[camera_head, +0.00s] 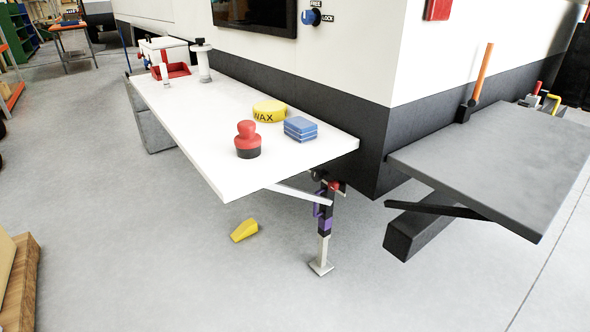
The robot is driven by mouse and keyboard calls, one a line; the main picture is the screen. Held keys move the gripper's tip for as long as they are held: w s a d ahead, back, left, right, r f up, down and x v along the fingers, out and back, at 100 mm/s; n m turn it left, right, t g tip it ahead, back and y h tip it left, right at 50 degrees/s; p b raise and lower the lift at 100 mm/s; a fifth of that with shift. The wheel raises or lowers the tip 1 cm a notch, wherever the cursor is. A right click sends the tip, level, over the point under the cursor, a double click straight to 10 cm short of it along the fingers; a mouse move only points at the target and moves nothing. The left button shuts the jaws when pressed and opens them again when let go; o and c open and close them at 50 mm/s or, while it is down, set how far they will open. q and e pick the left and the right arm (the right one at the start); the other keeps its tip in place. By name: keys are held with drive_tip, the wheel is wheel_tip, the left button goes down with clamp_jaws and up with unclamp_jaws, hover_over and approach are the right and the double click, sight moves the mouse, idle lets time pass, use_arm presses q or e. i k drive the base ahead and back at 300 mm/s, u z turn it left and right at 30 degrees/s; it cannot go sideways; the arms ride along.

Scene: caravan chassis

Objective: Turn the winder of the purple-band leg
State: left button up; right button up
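The purple-band leg (325,224) stands below the front right corner of the white shelf, by the corner of the caravan. It is upright, with a black upper part, a purple band and a pale lower tube ending in a flat foot (321,267) at the floor. A red part with dark pieces (334,186) shows at its top, just under the shelf; I cannot tell for sure whether this is the winder. The shelf and its slanting brace partly hide the leg's top. Neither of my grippers shows in this view.
The white shelf (215,165) overhangs the leg and carries a red-topped tool (247,140), a yellow wax tin (269,111) and blue pads (300,129). A grey shelf (500,160) and a dark beam (412,232) stand to the right. A yellow wedge (244,230) lies on open floor.

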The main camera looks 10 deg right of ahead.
sight(316, 175)
drive_tip(key=z, duration=0.25)
drive_tip(key=i, duration=0.65)
drive_tip(key=z, duration=0.55)
